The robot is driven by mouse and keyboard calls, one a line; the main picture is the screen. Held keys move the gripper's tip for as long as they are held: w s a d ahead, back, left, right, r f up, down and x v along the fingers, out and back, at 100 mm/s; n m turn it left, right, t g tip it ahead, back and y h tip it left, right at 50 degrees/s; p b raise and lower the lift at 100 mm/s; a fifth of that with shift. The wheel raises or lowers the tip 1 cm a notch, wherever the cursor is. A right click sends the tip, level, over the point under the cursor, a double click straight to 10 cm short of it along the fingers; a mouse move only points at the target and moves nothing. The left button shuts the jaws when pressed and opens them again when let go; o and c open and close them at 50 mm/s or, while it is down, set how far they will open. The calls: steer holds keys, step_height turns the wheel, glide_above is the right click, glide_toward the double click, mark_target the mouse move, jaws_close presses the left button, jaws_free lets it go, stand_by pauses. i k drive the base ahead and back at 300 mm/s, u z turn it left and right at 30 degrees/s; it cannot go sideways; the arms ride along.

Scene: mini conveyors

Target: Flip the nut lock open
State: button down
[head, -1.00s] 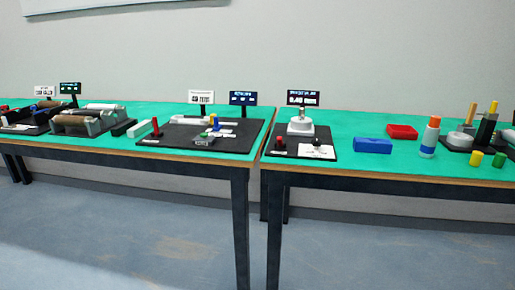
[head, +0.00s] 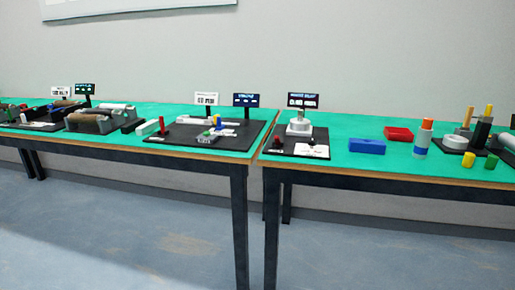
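I cannot make out a nut lock for certain at this distance. A black board (head: 180,133) on the left table carries a red post (head: 162,126), a grey block (head: 200,139) and small blue, yellow and green parts. A second black board (head: 274,152) on the right table carries a round white device (head: 299,127), a small red part and a white card with a dark knob on it. The lock could be on one of these boards or elsewhere; the parts are too small to tell. My gripper is not in view.
Two green-topped tables (head: 350,160) stand side by side with a narrow gap. Roller conveyors (head: 92,122) are at the left. A blue box (head: 367,146), red tray (head: 398,133), orange-capped bottle (head: 423,139) and yellow cylinder (head: 468,159) are at the right. The floor (head: 130,230) in front is clear.

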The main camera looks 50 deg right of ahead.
mark_target(276, 137)
steer(key=u, duration=0.1)
steer(key=k, duration=1.3)
steer(key=u, duration=0.25)
steer(key=i, duration=1)
steer(key=u, duration=0.05)
